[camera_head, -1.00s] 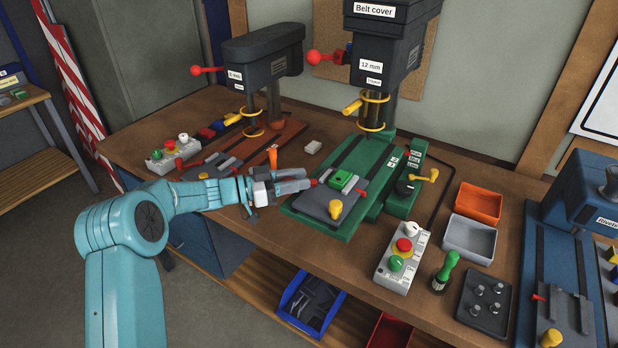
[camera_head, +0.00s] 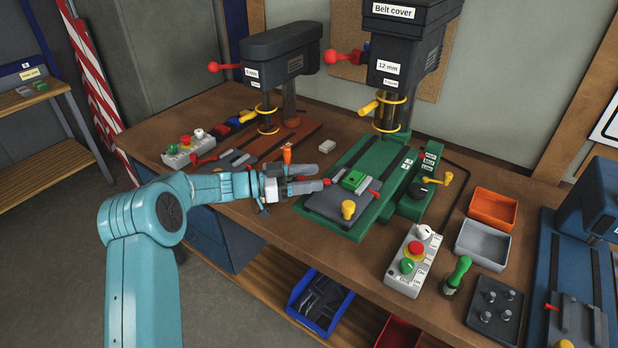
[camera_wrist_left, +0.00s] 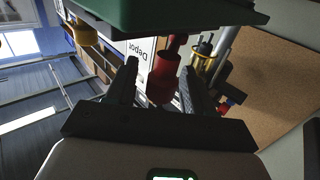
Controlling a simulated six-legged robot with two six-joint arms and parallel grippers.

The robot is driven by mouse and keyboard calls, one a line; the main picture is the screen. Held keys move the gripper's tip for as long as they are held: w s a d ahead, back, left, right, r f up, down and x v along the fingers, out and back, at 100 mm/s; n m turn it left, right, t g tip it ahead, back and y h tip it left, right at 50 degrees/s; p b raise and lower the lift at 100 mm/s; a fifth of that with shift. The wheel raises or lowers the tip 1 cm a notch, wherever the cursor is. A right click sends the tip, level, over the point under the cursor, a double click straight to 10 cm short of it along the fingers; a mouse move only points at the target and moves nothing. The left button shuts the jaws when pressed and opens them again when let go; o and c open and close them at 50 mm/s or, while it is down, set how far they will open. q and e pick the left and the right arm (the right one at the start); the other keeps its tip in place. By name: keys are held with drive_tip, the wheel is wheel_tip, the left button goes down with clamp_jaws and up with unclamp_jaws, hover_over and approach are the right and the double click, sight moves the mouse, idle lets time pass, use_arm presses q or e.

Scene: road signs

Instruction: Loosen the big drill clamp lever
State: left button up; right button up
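The big drill (camera_head: 400,50), labelled 12 mm, stands on a green base (camera_head: 405,180). On the base is a grey vise (camera_head: 325,205) holding a green block (camera_head: 353,180). A red lever (camera_head: 327,182) sticks out at the vise's left side, and another red handle (camera_head: 374,194) shows at its right. My left gripper (camera_head: 320,178) is open at the left red lever. In the left wrist view the red lever (camera_wrist_left: 161,85) lies between the two open fingers (camera_wrist_left: 158,78), with gaps visible on both sides. My right gripper is not in view.
A yellow knob (camera_head: 348,209) stands at the vise's front. The smaller drill (camera_head: 280,55) and an orange-handled tool (camera_head: 287,152) are behind and beside my gripper. A control box (camera_head: 411,260), a green-handled brush (camera_head: 458,272) and trays (camera_head: 483,245) are on the right.

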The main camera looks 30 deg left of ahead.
use_arm(q)
drive_tip(key=shift+s+a+f, duration=0.1)
drive_tip(key=shift+s+a, duration=0.1)
drive_tip(key=shift+a, duration=0.1)
drive_tip(key=b+v, duration=0.3)
drive_tip(key=v, duration=1.2)
drive_tip(key=shift+s+a+b, duration=0.2)
drive_tip(key=shift+b, duration=0.2)
